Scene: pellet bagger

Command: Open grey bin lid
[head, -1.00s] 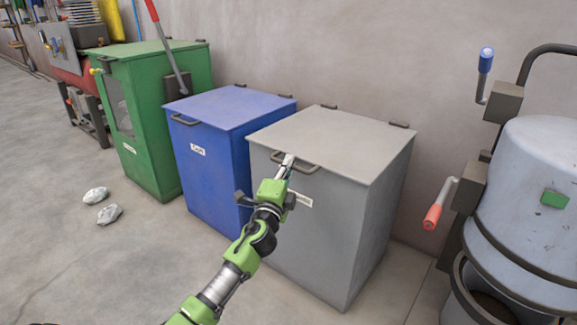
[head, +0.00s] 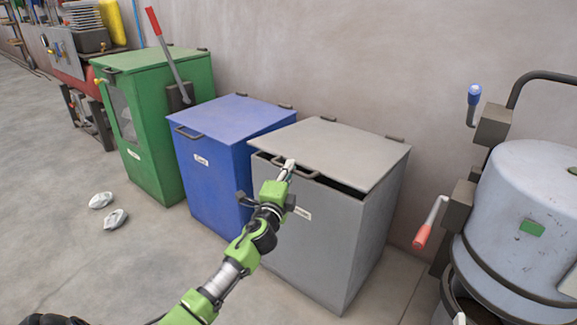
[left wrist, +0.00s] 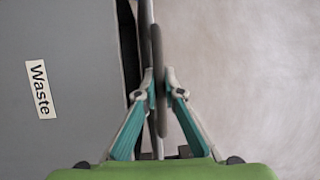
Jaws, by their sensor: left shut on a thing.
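The grey bin (head: 325,240) stands against the wall, right of the blue bin. Its lid (head: 335,150) is tilted up a little at the front, with a dark gap along the front edge; the hinges are at the wall side. My left gripper (head: 290,165) is at the front edge of the lid, shut on the dark lid handle (head: 310,174). In the left wrist view the fingers (left wrist: 158,85) close on the handle (left wrist: 158,60) from both sides, and the bin's "Waste" label (left wrist: 40,90) shows at left. My right gripper is not in view.
A blue bin (head: 225,120) and a green bin (head: 165,70) with a red-handled lever stand to the left, both lids shut. A light-blue drum machine (head: 530,220) with side levers stands at right. Two crumpled pale pieces (head: 115,219) lie on the floor; the left floor is mostly clear.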

